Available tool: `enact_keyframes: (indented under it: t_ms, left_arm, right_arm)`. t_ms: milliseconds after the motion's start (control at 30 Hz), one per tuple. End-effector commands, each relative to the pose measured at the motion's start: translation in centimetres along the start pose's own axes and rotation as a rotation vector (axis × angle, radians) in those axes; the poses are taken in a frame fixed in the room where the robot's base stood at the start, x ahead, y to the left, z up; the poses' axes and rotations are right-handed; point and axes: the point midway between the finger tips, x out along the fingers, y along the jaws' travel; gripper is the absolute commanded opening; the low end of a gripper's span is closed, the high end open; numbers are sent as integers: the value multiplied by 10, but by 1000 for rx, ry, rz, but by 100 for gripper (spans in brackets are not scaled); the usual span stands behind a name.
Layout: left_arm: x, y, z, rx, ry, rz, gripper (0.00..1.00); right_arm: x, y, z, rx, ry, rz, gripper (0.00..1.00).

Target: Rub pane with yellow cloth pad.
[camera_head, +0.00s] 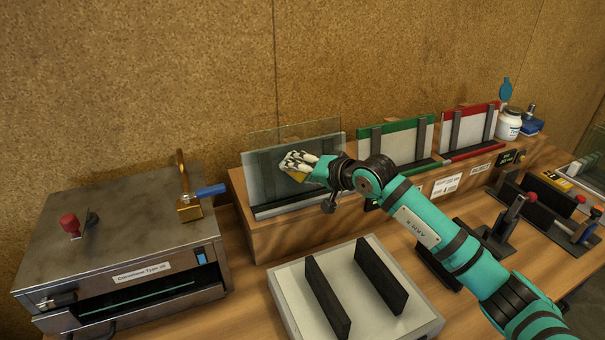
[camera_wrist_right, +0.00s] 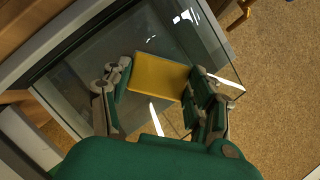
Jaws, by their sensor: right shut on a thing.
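The glass pane (camera_head: 272,182) stands upright in a frame at the left end of the wooden rack in the head view. It also fills much of the right wrist view (camera_wrist_right: 165,28). My right gripper (camera_head: 296,170) is in front of the pane. In the right wrist view the gripper (camera_wrist_right: 157,88) is shut on the yellow cloth pad (camera_wrist_right: 158,78), with one finger on each side. The pad lies over the glass in that view; whether it touches the pane I cannot tell. In the head view the gripper mostly hides the pad. My left gripper is not in view.
A metal box (camera_head: 120,235) stands at the left. A pale block (camera_head: 375,300) with two black bars sits in front of the rack. Green-topped (camera_head: 395,128) and red-topped (camera_head: 468,113) frames stand right of the pane. A white jar (camera_head: 509,122) is at the rack's far end.

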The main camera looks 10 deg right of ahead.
Motion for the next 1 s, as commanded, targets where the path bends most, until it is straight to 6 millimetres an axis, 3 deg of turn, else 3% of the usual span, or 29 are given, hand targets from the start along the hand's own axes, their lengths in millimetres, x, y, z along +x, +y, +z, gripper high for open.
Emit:
enact_keyframes:
  t_ms: [300,700,1000]
  left_arm:
    - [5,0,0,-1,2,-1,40]
    - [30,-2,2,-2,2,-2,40]
    - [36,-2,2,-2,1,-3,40]
  right_arm:
    - [4,1,-2,0,1,0,33]
    - [-7,23,-24,0,2,1,33]
    - [-11,29,-32,0,2,0,33]
